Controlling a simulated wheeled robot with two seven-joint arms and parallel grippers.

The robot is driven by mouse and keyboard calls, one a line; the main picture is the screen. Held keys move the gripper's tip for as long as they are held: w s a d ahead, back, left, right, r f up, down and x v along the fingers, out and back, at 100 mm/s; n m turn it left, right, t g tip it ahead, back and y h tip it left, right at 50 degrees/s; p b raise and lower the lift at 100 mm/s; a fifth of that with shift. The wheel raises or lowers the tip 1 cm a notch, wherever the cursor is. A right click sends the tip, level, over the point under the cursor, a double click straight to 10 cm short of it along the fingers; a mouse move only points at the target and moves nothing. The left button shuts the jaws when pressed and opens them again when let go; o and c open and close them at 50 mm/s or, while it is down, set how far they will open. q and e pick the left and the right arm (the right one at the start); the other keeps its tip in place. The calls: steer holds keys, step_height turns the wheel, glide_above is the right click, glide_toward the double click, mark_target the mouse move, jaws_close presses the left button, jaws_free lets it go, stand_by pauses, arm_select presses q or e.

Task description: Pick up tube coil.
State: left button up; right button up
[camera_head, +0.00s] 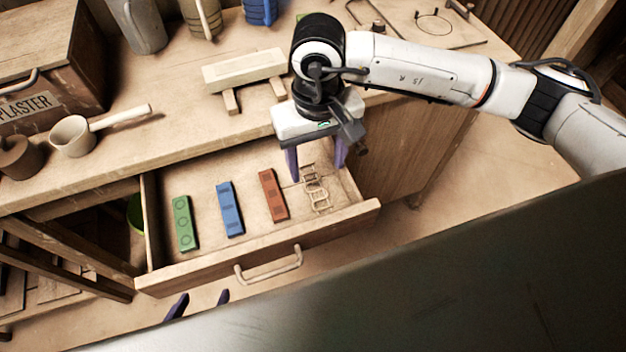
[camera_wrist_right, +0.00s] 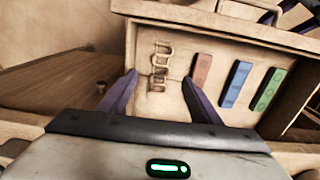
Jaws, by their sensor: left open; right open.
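A pale, wood-coloured looped piece, which looks like the tube coil (camera_head: 316,190), lies in the right end of the open drawer. It also shows in the right wrist view (camera_wrist_right: 160,66), between and beyond the fingertips. My right gripper (camera_head: 317,170) is open above that end of the drawer, with its purple fingers on either side of the piece in the picture. The right wrist view also shows this gripper (camera_wrist_right: 160,77) empty; I cannot tell its height over the piece. My left gripper (camera_head: 201,301) shows only its purple fingertips in front of the drawer, apart and empty.
The drawer (camera_head: 330,226) also holds a green bar (camera_head: 184,223), a blue bar (camera_head: 230,209) and a red bar (camera_head: 273,195), left of the looped piece. Its walls and front handle (camera_head: 268,266) stand close by. The bench (camera_head: 160,135) above carries a ladle (camera_head: 72,136) and a plaster box.

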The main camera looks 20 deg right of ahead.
mark_target(314, 184)
steer(key=shift+a+f, duration=0.1)
steer(key=shift+f, duration=0.8)
steer(key=shift+w+f+p, duration=0.15)
steer(key=shift+f+p, duration=0.05)
steer(key=shift+f, duration=0.7)
steer(key=shift+w+f+p, duration=0.15)
steer(key=shift+w+f, duration=0.05)
steer(key=shift+f, duration=0.7)
steer(key=shift+w+f+p, duration=0.15)
steer(key=shift+f+p, duration=0.05)
steer(key=shift+f, duration=0.7)
steer(key=c, duration=1.1)
